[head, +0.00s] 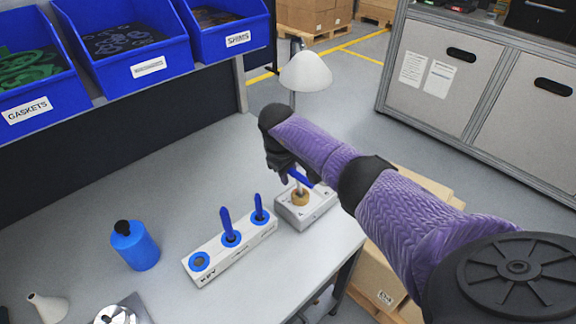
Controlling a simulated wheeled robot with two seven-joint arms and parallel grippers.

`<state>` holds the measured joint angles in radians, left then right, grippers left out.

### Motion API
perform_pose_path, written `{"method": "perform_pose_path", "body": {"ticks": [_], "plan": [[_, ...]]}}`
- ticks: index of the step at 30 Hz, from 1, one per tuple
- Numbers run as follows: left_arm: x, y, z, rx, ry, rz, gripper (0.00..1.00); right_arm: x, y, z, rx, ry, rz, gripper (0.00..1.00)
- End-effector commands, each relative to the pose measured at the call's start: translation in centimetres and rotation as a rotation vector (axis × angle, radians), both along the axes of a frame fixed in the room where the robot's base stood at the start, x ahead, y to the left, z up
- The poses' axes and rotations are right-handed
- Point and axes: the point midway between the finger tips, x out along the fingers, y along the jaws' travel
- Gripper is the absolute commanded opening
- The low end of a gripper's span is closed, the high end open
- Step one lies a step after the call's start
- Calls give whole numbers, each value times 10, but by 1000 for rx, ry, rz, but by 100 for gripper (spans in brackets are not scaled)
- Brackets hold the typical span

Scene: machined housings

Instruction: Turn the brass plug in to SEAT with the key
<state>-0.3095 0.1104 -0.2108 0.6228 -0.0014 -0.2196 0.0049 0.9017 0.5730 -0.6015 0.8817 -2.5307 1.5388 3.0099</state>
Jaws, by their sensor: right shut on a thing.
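The brass plug (299,198) sits in the top of a light grey housing (318,210) near the table's right edge. My right gripper (291,174) is above it, shut on the blue-handled key (300,178). The key's pale shaft runs down to the plug; whether it is fully engaged is hard to tell. The fingers and part of the handle are partly hidden by my dark wrist. Markings on the housing are too small to read. My left gripper is not in view.
A white key rack (236,254) left of the housing holds two blue keys upright; its front-left blue ring is empty. A blue bottle (135,246) stands further left. A white lamp (306,72) stands behind my arm. Blue bins (130,45) line the back.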

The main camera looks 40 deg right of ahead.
Motion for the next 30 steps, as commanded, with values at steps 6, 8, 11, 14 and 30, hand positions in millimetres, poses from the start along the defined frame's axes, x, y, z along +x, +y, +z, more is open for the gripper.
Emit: {"method": "perform_pose_path", "body": {"ticks": [6,8,11,14,30], "plan": [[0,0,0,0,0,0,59,-2,0,-2,0,7,-4,0],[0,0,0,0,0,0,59,-2,0,-2,0,7,-4,32],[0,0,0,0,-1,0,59,-1,0,-2,0,7,-3,53],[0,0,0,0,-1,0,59,-1,0,-2,-1,4,-3,65],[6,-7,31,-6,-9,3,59,-2,14,71,1,0,-1,65]]}}
